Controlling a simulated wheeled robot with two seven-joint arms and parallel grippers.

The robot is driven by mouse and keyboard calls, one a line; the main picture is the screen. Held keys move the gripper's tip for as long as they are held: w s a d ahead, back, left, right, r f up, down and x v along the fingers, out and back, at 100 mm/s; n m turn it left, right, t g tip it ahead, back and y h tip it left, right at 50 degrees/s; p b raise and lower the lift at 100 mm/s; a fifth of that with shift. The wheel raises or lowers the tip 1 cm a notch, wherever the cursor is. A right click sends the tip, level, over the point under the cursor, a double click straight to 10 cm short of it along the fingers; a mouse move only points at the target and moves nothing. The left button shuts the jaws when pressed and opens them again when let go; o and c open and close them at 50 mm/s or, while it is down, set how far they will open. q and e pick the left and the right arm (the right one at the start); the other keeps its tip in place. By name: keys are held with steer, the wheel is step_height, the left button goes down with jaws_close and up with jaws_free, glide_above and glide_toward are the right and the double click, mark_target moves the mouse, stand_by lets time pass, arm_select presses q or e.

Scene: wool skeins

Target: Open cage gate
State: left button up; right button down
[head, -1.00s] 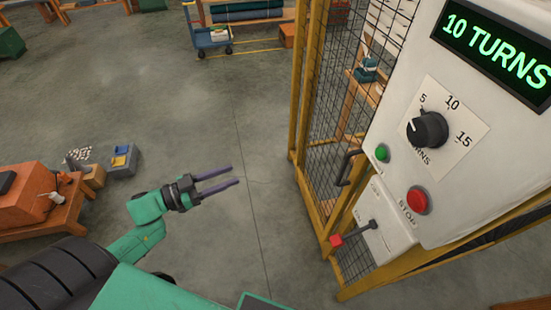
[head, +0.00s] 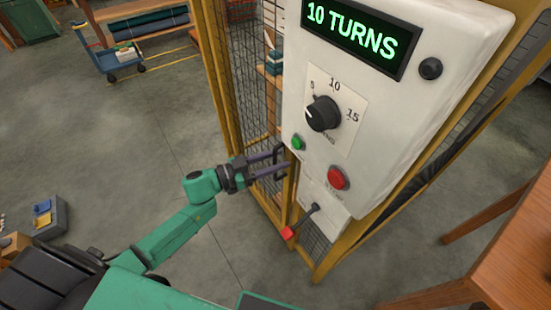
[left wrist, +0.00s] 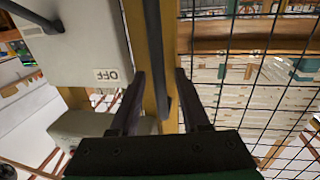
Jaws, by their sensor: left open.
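The cage gate (head: 226,90) is black wire mesh in a yellow frame and looks shut beside the white control box. Its black bar handle (head: 283,151) is by the box's left edge. My left gripper (head: 282,164) is open at the handle, its two dark fingers pointing right, partly hiding it. In the left wrist view the handle (left wrist: 154,45) runs down as a dark bar between the open fingers (left wrist: 160,85), with mesh to the right. I cannot tell whether a finger touches it. My right gripper is not in view.
The control box (head: 410,110) has a display reading "10 TURNS", a black knob (head: 323,113), a green button (head: 298,142) and a red stop button (head: 339,178). Below is a red-tipped lever (head: 288,232). A wooden table (head: 515,250) stands right. The left floor is mostly clear.

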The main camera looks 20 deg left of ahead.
arm_select(q)
steer(key=shift+c, duration=0.3)
jaws_close()
stand_by(1.1)
